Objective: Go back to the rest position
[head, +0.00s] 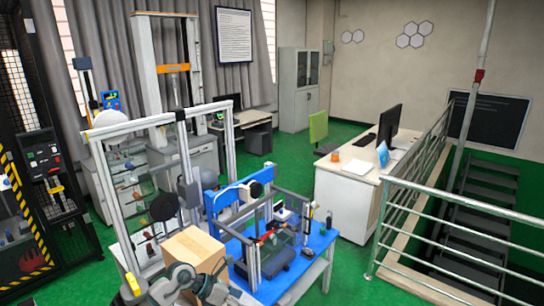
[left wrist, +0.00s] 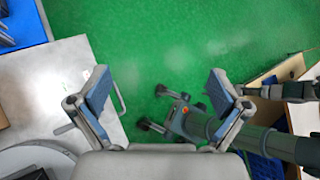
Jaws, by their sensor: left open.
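My left gripper (left wrist: 160,74) shows in the left wrist view with its two blue-padded fingers spread wide. It is open and nothing is between the fingers; green floor lies beyond them. In the head view, grey arm links show at the bottom edge, in front of a cardboard box (head: 193,249); I cannot make out a gripper's fingers there. My right gripper cannot be made out in either view.
A blue-topped table (head: 318,243) with a small frame device stands right of the box. A white desk (head: 342,200) and a metal railing (head: 455,205) are farther right. In the left wrist view, a pale surface (left wrist: 50,70) lies left of the gripper.

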